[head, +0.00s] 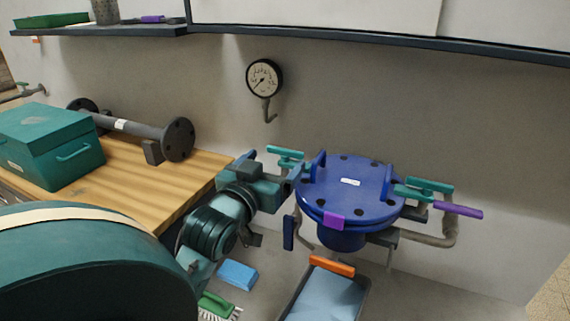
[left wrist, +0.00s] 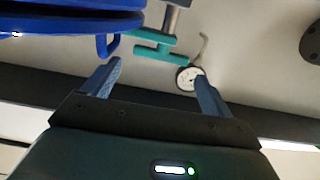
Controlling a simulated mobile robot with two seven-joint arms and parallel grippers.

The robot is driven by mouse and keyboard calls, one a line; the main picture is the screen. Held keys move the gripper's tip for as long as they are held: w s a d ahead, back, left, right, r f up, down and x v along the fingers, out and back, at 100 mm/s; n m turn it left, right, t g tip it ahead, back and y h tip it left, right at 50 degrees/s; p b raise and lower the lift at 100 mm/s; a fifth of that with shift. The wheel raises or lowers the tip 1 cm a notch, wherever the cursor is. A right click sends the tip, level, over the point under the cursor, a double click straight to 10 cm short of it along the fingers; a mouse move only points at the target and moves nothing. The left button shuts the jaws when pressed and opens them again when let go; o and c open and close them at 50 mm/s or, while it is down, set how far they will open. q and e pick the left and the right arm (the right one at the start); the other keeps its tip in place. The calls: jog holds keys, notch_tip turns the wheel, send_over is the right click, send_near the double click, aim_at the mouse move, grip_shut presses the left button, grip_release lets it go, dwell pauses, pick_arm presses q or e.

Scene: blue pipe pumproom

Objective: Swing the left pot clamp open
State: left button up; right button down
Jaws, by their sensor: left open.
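The blue round pot (head: 352,190) has a flat bolted lid and stands at the right of the head view. The left pot clamp (head: 285,152) is a teal bar handle at the pot's back left. It also shows as a teal T-shaped piece in the left wrist view (left wrist: 150,47). My left gripper (head: 272,163) is open and empty just in front of the clamp. In the left wrist view its two fingers (left wrist: 156,70) stand wide apart, with the clamp handle beyond them and the pot's blue rim at upper left. I see no contact. My right gripper is out of view.
A pressure gauge (head: 264,77) hangs on the wall. A wooden bench (head: 150,190) with a teal toolbox (head: 48,145) is at left.

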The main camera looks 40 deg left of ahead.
aim_at(284, 151)
pick_arm(q)
jog(key=shift+w+a+f+b, duration=0.25)
jog(key=shift+w+b, duration=0.25)
jog(key=shift+b, duration=0.7)
jog(key=shift+w+a+b, duration=0.1)
jog(key=shift+w+b, duration=0.25)
jog(key=shift+b, duration=0.2)
jog(key=shift+w+a+b, duration=0.1)
jog(key=shift+w+b, duration=0.35)
jog(key=shift+b, duration=0.05)
jog(key=shift+w+a+b, duration=0.15)
jog(key=shift+w+b, duration=0.2)
jog(key=shift+b, duration=0.05)
jog(key=shift+w+a+r, duration=0.15)
jog(key=shift+w, duration=0.3)
jog(key=shift+w+a+r, duration=0.15)
jog(key=shift+w, duration=0.25)
jog(key=shift+w+a, duration=0.15)
jog(key=shift+w, duration=0.4)
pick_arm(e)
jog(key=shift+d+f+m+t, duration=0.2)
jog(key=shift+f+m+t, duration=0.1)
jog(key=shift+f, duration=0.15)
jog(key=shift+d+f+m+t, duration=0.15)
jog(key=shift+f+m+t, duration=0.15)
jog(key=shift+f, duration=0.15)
pick_arm(q)
jog(key=shift+c, duration=0.5)
jog(key=c, duration=0.6)
